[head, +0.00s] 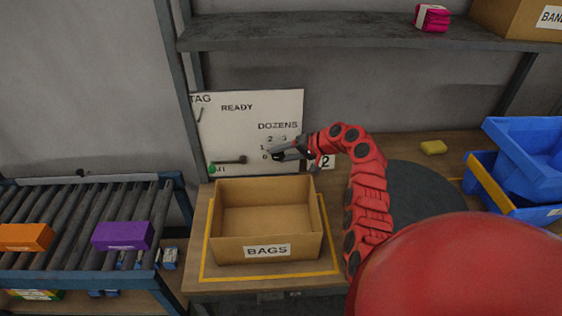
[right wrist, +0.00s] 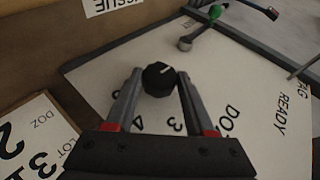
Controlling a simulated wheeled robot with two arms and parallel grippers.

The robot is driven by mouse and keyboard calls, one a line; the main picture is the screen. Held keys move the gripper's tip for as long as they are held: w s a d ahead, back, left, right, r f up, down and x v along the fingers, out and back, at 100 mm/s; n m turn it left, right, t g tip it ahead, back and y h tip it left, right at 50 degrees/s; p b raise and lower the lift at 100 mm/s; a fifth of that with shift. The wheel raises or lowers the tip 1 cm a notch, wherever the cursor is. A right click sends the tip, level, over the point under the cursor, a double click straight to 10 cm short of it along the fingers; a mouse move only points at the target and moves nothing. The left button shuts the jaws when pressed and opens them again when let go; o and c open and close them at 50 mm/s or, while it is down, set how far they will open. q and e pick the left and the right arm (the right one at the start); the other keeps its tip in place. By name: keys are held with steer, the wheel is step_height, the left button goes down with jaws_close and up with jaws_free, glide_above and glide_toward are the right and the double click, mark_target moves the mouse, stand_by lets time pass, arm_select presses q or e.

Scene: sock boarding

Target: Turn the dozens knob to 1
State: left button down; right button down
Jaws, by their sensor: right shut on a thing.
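The white panel (head: 230,125) leans behind the table and reads TAG, READY and DOZENS, with small digits under DOZENS. The dozens knob (right wrist: 158,80) is round and black with a white pointer line, which points to the upper right in the right wrist view. My right gripper (head: 276,155) is at the panel under DOZENS. In the right wrist view its two fingers (right wrist: 158,82) are on either side of the knob, shut on it. The gripper covers the knob in the head view. My left gripper is not in view.
A lever with a green tip (head: 212,169) is at the panel's lower left. An open BAGS box (head: 268,251) stands before the panel. A roller conveyor (head: 75,215) is left, blue bins (head: 525,160) right. A shelf (head: 330,30) hangs above.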

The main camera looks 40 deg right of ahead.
steer(key=shift+d+f+t+y+b, duration=0.1)
steer(key=shift+t+y+b, duration=0.4)
steer(key=shift+b, duration=0.25)
steer(key=shift+c, duration=1.4)
jaws_free()
steer(key=shift+s, duration=0.1)
steer(key=b+v, duration=0.2)
steer(key=v, duration=1.5)
steer(key=shift+s+b, duration=0.2)
steer(key=shift+b, duration=0.1)
